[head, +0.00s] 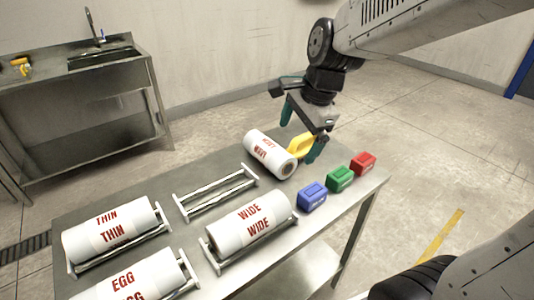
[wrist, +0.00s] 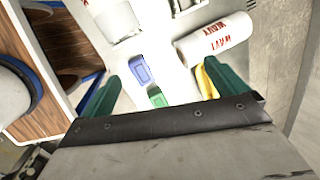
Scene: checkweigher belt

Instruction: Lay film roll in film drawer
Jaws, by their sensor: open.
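Several white film rolls with red lettering are on the steel table. Rolls marked THIN (head: 110,230), EGG (head: 135,280) and WIDE (head: 248,225) rest in metal cradles. A yellow object (head: 300,146) lies beside the roll, partly hidden by a finger in the wrist view (wrist: 207,80). I cannot make out which thing is the film drawer.
An empty cradle (head: 215,193) stands mid-table. Blue (head: 311,196), green (head: 340,179) and red (head: 363,163) blocks line the right edge. A steel sink bench (head: 85,110) stands at back left. The wrist view shows wooden boards with blue edging (wrist: 62,45) at left.

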